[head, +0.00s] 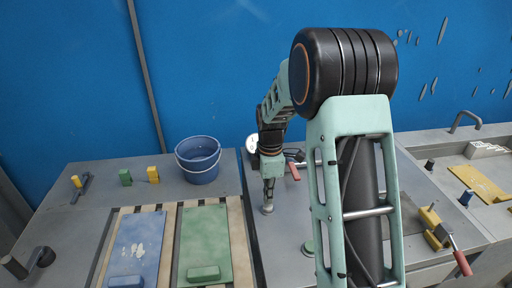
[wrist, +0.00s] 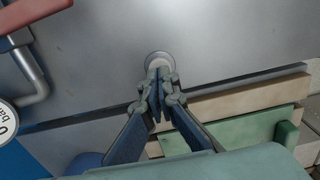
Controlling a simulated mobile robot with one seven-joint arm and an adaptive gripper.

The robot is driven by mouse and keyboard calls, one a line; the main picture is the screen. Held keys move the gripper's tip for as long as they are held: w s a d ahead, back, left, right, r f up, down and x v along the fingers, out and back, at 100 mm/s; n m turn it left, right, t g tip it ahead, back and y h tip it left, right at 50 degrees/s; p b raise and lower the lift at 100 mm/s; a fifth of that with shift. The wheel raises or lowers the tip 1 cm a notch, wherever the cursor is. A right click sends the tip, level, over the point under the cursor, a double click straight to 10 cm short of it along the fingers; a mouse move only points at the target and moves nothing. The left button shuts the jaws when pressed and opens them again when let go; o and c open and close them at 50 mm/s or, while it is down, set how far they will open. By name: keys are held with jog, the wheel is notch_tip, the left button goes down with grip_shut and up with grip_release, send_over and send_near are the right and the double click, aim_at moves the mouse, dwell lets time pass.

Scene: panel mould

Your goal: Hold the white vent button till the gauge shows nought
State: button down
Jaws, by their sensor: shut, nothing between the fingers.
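The white vent button (wrist: 159,58) is a pale round disc on the grey metal top, partly covered by my fingertips in the wrist view. My gripper (wrist: 158,78) is shut and empty, pointing down with its tips over the disc. In the head view my gripper (head: 268,195) stands upright on or just above the button (head: 267,210); I cannot tell whether the button is pushed in. The gauge (head: 252,143) is a small white dial behind my arm, partly hidden. It is cut off at the left edge of the wrist view (wrist: 5,122), and its needle cannot be read.
A red-handled lever (head: 293,171) stands near the gauge. A pale green knob (head: 308,247) is to the right. Blue (head: 137,244) and green (head: 204,240) panels lie left, with a blue bucket (head: 199,160) behind. Bare grey top surrounds the button.

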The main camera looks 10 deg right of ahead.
jog(key=shift+f, duration=0.2)
dwell(0.6)
jog(key=shift+f+b, duration=0.8)
jog(key=shift+f, duration=0.2)
dwell(0.5)
notch_tip(320, 180, up, 7)
jog(key=p, duration=0.5)
dwell(0.5)
